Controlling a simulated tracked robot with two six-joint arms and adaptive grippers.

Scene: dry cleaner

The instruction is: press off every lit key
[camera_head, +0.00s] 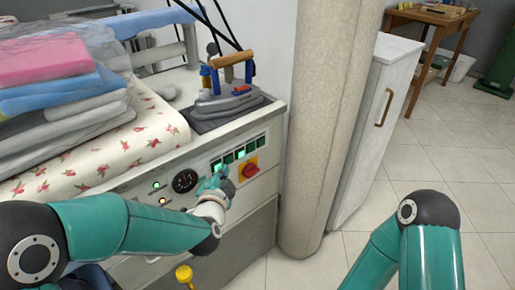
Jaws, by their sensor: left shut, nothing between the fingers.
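A row of several small square keys (240,153) is set in the grey front panel of the ironing station. Green light shows on keys in this row, but they are too small to tell exactly which are lit. My left gripper (225,173) is shut and empty, just in front of the left end of the row, and partly covers the panel there. I cannot tell whether its tips touch a key. My right arm (428,225) shows at the lower right; its gripper is out of view.
A red rotary switch (250,170) on a yellow plate sits below the keys. A round gauge (186,181) and small lamps (163,201) are to the left. An iron (228,95) stands above. A beige column (326,120) is close right.

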